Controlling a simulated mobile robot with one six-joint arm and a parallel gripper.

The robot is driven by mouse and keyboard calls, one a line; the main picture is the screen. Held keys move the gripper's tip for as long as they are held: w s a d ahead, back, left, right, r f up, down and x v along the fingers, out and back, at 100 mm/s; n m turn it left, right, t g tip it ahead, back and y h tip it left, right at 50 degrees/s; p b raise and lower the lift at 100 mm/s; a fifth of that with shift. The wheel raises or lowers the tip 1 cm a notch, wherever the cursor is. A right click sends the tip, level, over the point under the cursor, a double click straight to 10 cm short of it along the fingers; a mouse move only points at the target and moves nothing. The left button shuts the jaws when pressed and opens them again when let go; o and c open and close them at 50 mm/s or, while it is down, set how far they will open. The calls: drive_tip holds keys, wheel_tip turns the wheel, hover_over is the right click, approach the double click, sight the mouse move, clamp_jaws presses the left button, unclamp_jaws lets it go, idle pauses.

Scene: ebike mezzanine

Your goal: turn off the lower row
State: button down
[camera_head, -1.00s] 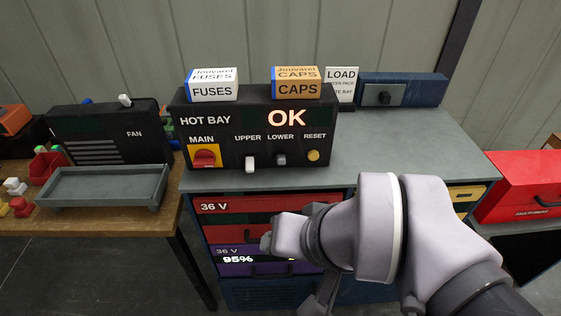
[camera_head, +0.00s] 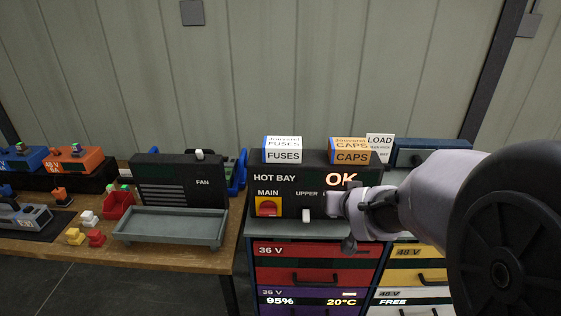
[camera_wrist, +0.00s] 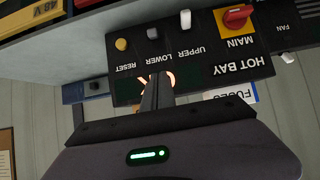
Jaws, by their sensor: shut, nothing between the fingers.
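The black HOT BAY panel (camera_head: 284,185) stands on the bench with a lit OK. In the wrist view, upside down, the grey LOWER switch (camera_wrist: 153,33) sits between the white UPPER switch (camera_wrist: 185,19) and the round yellow RESET button (camera_wrist: 121,44). The red MAIN knob (camera_wrist: 237,16) is at the right there. My gripper (camera_wrist: 157,82) is shut and empty, its fingertips in front of the panel's display, apart from the LOWER switch in the picture. In the head view my arm hides LOWER and RESET; the UPPER switch (camera_head: 306,214) hangs down beside my wrist.
A FUSES box (camera_head: 283,150) and a CAPS box (camera_head: 350,151) stand on the panel. Battery drawers, including a red 36 V one (camera_head: 312,262), are below. A FAN unit (camera_head: 178,182) and grey tray (camera_head: 170,228) are on the left table.

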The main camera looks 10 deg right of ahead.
drive_tip(key=b+x, duration=0.1)
drive_tip(key=x, duration=0.9)
drive_tip(key=shift+s+d+b, duration=0.1)
drive_tip(key=shift+s+b, duration=0.05)
drive_tip(key=shift+b, duration=0.15)
wheel_tip(320, 180, down, 3)
drive_tip(key=shift+s+r+b, duration=0.15)
drive_tip(key=shift+s+b, duration=0.05)
drive_tip(key=shift+b, duration=0.2)
drive_tip(key=shift+s+f, duration=0.35)
drive_tip(key=shift+f, duration=0.2)
